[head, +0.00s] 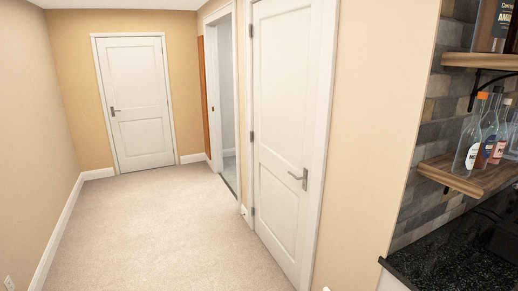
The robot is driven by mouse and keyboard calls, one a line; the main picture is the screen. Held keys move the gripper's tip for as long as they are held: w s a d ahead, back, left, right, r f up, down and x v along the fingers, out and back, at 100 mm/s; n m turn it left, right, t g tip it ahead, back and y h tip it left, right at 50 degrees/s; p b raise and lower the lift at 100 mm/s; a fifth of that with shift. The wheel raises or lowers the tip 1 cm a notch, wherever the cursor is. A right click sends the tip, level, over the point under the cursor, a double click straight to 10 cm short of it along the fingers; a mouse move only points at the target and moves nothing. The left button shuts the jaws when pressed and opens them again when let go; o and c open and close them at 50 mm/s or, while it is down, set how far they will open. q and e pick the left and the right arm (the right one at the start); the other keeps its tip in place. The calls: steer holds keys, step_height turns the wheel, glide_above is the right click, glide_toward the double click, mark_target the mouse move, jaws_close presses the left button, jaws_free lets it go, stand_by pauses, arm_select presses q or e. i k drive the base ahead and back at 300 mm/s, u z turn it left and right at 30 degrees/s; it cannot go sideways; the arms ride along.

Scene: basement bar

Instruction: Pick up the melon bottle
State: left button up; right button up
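Several bottles stand on the lower wooden shelf (462,176) at the right edge of the head view. The front one is a clear bottle (466,146) with an orange cap and a pale label. The labels are too small to read, so I cannot tell which, if any, is the melon bottle. Neither of my grippers is in view.
A black speckled counter (440,262) lies below the shelf. An upper shelf (480,61) holds dark-labelled bottles, cut off by the frame. A closed white door (283,130) is in the right wall. Another closed door (138,105) is at the far end. The carpet (150,225) is clear.

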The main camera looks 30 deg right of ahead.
mark_target(467, 150)
steer(key=z, duration=0.2)
steer(key=i, duration=1.5)
steer(key=z, duration=1.4)
steer(key=i, duration=0.85)
steer(key=z, duration=1)
